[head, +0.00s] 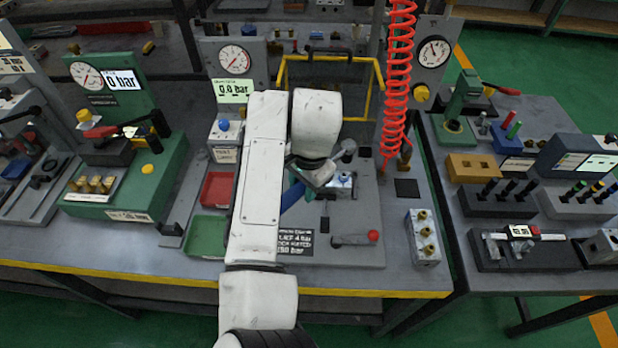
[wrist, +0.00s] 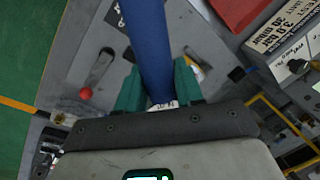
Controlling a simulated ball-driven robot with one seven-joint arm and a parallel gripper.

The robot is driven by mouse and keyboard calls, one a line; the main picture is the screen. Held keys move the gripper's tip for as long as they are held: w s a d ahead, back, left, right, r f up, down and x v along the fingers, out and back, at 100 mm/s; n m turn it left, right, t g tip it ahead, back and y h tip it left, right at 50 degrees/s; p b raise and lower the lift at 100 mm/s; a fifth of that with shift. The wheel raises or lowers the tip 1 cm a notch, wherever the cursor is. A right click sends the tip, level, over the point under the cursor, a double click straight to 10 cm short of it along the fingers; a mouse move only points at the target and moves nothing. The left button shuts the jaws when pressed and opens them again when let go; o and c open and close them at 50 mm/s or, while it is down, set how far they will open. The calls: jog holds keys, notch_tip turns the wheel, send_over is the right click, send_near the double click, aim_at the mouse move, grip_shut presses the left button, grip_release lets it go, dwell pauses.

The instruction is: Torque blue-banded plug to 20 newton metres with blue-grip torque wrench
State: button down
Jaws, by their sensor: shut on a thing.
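My gripper (wrist: 158,84) has its green fingers closed on the blue grip of the torque wrench (wrist: 147,38). In the head view my gripper (head: 312,176) is partly hidden by my arm, and the blue grip (head: 292,196) shows just below it, slanting down to the left. The wrench's head end cannot be made out clearly. A small metal valve block (head: 342,181) with a blue spot on top stands just right of my gripper on the grey bench plate. I cannot tell whether that spot is the blue-banded plug, or whether the wrench touches it.
A red-knobbed lever (head: 373,236) lies in front of the block. A red coiled hose (head: 398,75) hangs behind, right of a yellow frame (head: 331,60). A red tray (head: 219,188) and a green tray (head: 208,224) lie left of my arm. A block with brass fittings (head: 423,238) stands right.

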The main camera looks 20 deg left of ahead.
jog(key=shift+r+p, duration=0.15)
jog(key=shift+p, duration=0.2)
notch_tip(320, 180, down, 5)
jog(key=shift+b, duration=1)
jog(key=shift+p, duration=0.7)
dwell(0.5)
jog(key=shift+f+b, duration=0.65)
jog(key=shift+f, duration=0.6)
dwell(0.5)
jog(key=shift+a, duration=0.15)
jog(key=shift+w+a+m+b, duration=0.3)
jog(key=shift+a+m+b, duration=0.15)
jog(key=shift+a+b, duration=0.1)
jog(key=shift+w+a+m+b, duration=0.3)
jog(key=shift+a+m+b, duration=0.15)
jog(key=shift+b, duration=0.1)
